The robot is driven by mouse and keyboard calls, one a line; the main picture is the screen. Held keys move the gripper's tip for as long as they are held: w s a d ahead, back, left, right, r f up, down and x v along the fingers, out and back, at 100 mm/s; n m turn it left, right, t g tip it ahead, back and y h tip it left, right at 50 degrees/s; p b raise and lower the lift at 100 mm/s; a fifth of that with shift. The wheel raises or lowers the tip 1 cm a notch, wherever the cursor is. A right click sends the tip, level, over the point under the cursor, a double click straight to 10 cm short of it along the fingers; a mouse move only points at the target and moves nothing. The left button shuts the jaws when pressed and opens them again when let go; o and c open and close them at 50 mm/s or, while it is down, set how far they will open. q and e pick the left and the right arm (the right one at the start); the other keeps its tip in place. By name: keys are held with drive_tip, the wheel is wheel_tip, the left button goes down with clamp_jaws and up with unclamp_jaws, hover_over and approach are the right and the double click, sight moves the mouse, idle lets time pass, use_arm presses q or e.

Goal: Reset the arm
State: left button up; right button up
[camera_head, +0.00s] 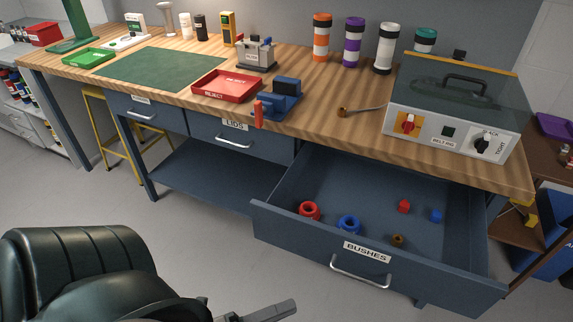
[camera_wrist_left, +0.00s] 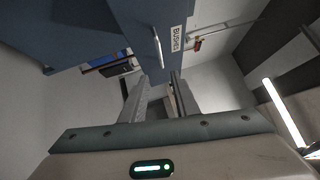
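My left gripper (camera_head: 262,312) shows at the bottom edge of the head view, in front of the workbench and well apart from the open drawer. In the left wrist view its two fingers (camera_wrist_left: 160,78) stand apart with nothing held between them. The BUSHES drawer front with its handle (camera_wrist_left: 157,47) shows beyond the fingertips, without visible contact. My right gripper is in neither view.
The BUSHES drawer (camera_head: 290,222) is pulled out and holds red, blue and brown parts. The wooden bench (camera_head: 325,95) carries a red REJECT tray (camera_head: 228,86), a blue vise (camera_head: 285,98) and a belt-marked machine (camera_head: 450,120). Grey floor (camera_head: 200,235) is clear left of the drawer.

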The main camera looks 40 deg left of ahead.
use_arm(q)
drive_tip(key=w+a+f+n+g+y, duration=0.1)
drive_tip(key=w+f+n+y, duration=0.25)
drive_tip(key=f+n, duration=0.45)
drive_tip(key=w+a+f+n+g+y, duration=0.15)
drive_tip(key=f+n+y, duration=0.3)
drive_tip(key=f, duration=0.55)
drive_tip(key=s+d+f+n+g, duration=0.2)
drive_tip(key=f+n+g, duration=0.1)
drive_tip(key=f, duration=0.4)
drive_tip(key=s+d+f+n+g, duration=0.2)
drive_tip(key=s+f+n, duration=0.1)
drive_tip(key=f, duration=0.4)
drive_tip(key=s+d+f+n+g, duration=0.2)
drive_tip(key=d+f+n+g, duration=0.1)
drive_tip(key=f, duration=0.4)
drive_tip(key=shift+s+f+n+g, duration=0.2)
drive_tip(key=shift+f+n+g, duration=0.15)
drive_tip(key=shift+n, duration=0.5)
